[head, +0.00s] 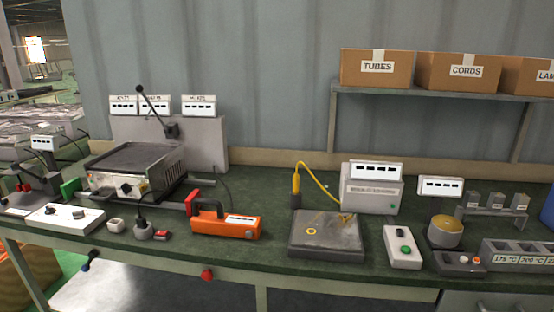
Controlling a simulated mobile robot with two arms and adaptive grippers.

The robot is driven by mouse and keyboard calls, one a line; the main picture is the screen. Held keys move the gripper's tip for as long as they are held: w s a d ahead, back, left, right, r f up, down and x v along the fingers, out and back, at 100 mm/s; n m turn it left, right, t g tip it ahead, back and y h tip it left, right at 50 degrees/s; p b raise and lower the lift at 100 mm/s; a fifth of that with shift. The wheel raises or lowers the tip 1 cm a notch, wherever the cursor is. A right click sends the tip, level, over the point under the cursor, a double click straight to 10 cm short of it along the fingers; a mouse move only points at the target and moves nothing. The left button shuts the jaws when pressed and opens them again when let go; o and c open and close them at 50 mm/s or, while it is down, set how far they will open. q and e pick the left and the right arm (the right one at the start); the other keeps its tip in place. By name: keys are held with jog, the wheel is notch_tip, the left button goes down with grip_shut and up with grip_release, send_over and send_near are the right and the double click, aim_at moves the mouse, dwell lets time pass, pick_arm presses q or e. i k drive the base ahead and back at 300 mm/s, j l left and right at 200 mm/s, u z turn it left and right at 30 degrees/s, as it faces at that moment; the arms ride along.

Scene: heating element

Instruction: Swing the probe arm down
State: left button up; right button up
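A thin dark arm with a ball end (152,106) rises up and to the left from a dark pivot block (171,131) on a grey upright panel (208,148). It looks like the probe arm and is tilted up, above a grey box-shaped device with a dark flat top (138,158). A yellow probe-like piece (296,186) stands upright at the rear of a grey plate (327,245), with a yellow cable (322,180) curving right to a white meter box (372,196). Neither of my grippers is in view.
An orange tool (226,224) lies at the bench front, near a white control box (66,217). A green-button box (403,247) and a round yellow-topped pot (446,232) stand right. Cardboard boxes (466,72) sit on a shelf. Some green bench top (265,195) is bare in the middle.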

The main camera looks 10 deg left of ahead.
aim_at(140, 88)
jog(key=i+j+z, duration=0.15)
jog(key=j, duration=0.65)
jog(key=j+z, duration=0.2)
jog(key=j, duration=0.6)
jog(key=j+z, duration=0.15)
jog(key=j, duration=0.65)
jog(key=k+j+z, duration=0.2)
jog(key=j, duration=0.6)
jog(key=j+z, duration=0.15)
jog(key=j, duration=0.65)
